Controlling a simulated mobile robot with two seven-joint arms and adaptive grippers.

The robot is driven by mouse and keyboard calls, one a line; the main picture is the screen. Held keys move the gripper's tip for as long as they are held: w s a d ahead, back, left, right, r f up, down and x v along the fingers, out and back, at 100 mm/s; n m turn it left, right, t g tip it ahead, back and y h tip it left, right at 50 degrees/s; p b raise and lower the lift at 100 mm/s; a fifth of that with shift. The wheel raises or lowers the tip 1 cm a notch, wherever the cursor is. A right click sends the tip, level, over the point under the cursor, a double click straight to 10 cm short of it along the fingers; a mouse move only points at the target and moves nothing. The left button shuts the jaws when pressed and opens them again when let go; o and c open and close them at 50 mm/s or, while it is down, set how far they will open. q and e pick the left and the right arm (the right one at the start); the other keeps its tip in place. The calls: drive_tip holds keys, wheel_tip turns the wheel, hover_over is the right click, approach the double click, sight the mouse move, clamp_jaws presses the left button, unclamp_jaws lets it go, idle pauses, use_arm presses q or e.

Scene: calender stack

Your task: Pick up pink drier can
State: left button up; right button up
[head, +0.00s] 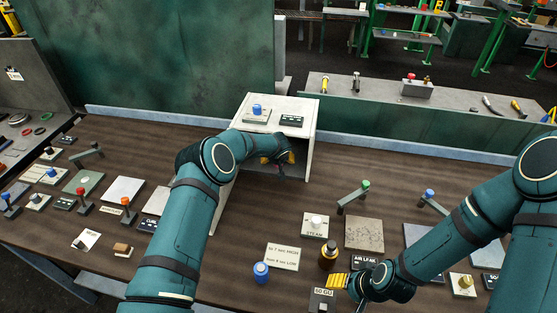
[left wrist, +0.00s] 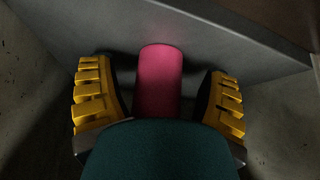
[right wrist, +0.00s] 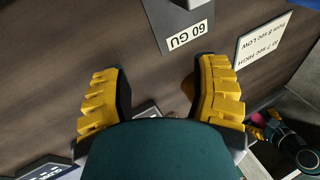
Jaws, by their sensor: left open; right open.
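The pink drier can (left wrist: 160,82) is a smooth upright-looking cylinder in the left wrist view, standing between my left gripper's spread yellow fingers (left wrist: 160,95). Gaps show on both sides of it, so neither finger touches it. The lower part of the can is hidden by the gripper's own body. In the head view my left gripper (head: 278,159) reaches into the open front of a white box (head: 307,165), and the can is hidden there. My right gripper (head: 350,285) is open and empty, low over the table front; its fingers (right wrist: 160,95) are apart in the right wrist view.
A blue knob (head: 257,110) sits on the box top. Near my right gripper are a dark bottle-like knob (head: 328,258), a 60 GU block (head: 322,300) and a blue knob (head: 261,271). Levers and plates spread across the brown table (head: 120,145). The box walls are close around the left gripper.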

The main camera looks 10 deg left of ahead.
use_arm(q)
drive_tip(key=c, duration=1.3)
drive_tip(key=shift+s, duration=0.1)
